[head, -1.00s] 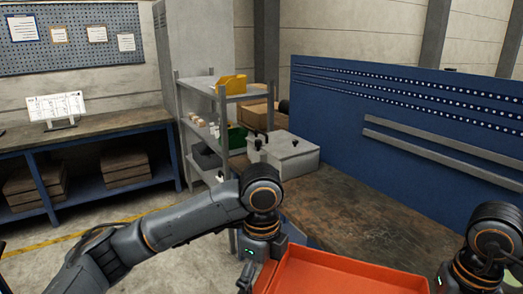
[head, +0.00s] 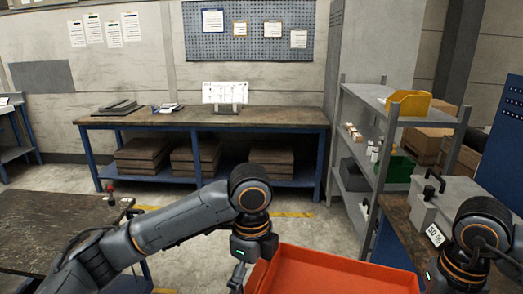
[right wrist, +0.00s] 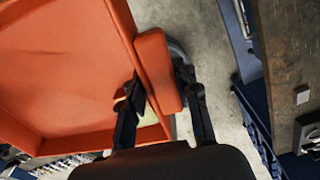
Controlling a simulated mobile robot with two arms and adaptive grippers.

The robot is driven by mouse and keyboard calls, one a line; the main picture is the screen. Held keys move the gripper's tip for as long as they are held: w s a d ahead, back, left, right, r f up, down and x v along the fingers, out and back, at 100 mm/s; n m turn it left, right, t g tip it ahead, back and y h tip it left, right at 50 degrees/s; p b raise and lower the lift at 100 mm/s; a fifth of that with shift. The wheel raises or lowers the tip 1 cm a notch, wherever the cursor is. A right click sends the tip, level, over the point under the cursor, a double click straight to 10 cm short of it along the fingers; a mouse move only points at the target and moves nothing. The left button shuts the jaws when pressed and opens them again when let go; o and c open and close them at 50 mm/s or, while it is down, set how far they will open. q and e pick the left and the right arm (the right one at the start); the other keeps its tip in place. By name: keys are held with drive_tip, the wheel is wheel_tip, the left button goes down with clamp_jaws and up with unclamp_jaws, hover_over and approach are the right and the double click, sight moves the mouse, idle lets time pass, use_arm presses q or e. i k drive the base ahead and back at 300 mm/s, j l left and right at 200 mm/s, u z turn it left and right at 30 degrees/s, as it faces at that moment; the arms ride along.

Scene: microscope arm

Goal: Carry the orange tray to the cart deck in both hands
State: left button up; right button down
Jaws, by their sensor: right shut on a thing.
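The orange tray (head: 335,272) is at the bottom of the head view, between my two arms, its near part cut off by the frame. It also shows in the right wrist view (right wrist: 60,75). My right gripper (right wrist: 165,105) is shut on the tray's raised orange edge piece, with one finger on each side. My left gripper (head: 240,278) is at the tray's left edge in the head view; its fingers are mostly hidden. I cannot pick out the cart deck with certainty.
A dark-topped table (head: 50,225) with a small red-topped part stands at the left. A long blue-framed bench (head: 200,119) is at the back. A grey shelf rack (head: 365,95) and a bench with a grey box (head: 450,200) are at the right. Open floor lies between.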

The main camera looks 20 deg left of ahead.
sight(35, 223)
drive_tip(key=i+u, duration=0.25)
drive_tip(key=i, duration=0.3)
drive_tip(key=i+u, duration=0.3)
drive_tip(key=i, duration=0.3)
drive_tip(key=i+u, duration=0.2)
drive_tip(key=i, duration=0.35)
drive_tip(key=i+l+u, duration=0.1)
drive_tip(key=i+u, duration=0.15)
drive_tip(key=i, duration=0.3)
drive_tip(key=i+u, duration=0.4)
drive_tip(key=i, duration=0.2)
drive_tip(key=i+u, duration=0.4)
drive_tip(key=i, duration=0.15)
drive_tip(key=u, duration=1.9)
drive_tip(key=l, duration=0.15)
